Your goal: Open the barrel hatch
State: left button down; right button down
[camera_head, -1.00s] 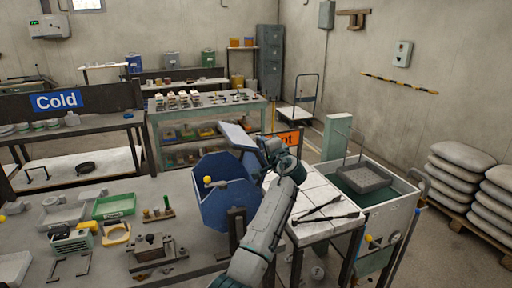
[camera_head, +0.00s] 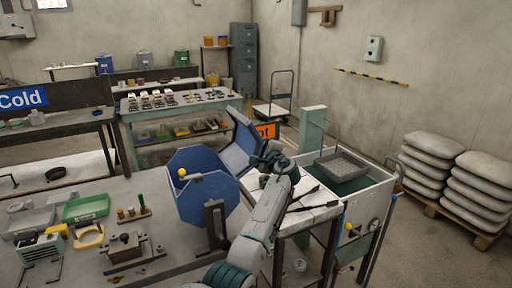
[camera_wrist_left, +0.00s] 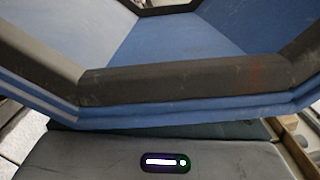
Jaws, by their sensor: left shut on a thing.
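My left gripper (camera_head: 268,160) is at the hatch's right edge, shut on the hatch; the fingertips are hard to make out. In the left wrist view, a blue panelled surface with a dark rim (camera_wrist_left: 180,83) fills the top, close to my gripper. My right gripper is not in view.
A white-tiled table (camera_head: 310,212) with dark tongs stands right of the barrel, beside a tank with a grey basket (camera_head: 341,163). A green tray (camera_head: 86,208) and small tools lie to the left. Stacked sacks (camera_head: 480,190) stand at the right.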

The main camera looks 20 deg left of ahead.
pick_arm(q)
jog(key=shift+r, duration=0.1)
dwell(0.4)
jog(key=c, duration=1.5)
grip_release()
jog(key=shift+w+d, duration=0.1)
